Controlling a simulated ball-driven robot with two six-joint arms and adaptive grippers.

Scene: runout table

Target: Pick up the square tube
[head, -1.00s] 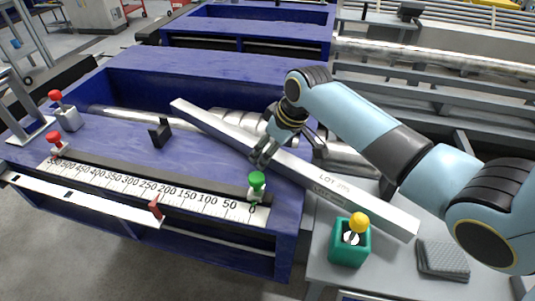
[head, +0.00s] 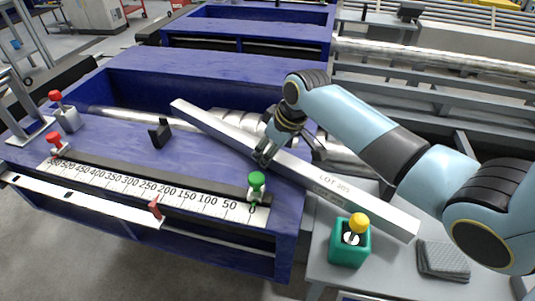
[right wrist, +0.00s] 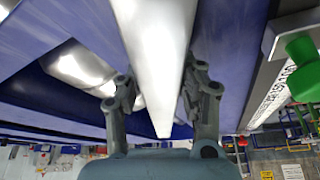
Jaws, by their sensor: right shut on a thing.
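The square tube (head: 338,190) is a long pale metal bar with "LOT" lettering on its side. In the head view it lies diagonally from the blue table (head: 130,159) at upper left to over the grey side surface at lower right. My right gripper (head: 263,158) is at the tube's middle, with its fingers on both sides of it. In the right wrist view the tube (right wrist: 159,60) runs between the two fingers (right wrist: 160,115), which are shut on it. Whether the tube is clear of the table is hard to tell. My left gripper is not in view.
A ruler scale (head: 150,188) runs along the table's front edge, with a green-knobbed stop (head: 257,186) close to the tube. A black bracket (head: 160,133) stands left of it. A teal box with a yellow knob (head: 350,243) and a grey ridged pad (head: 443,260) sit at right.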

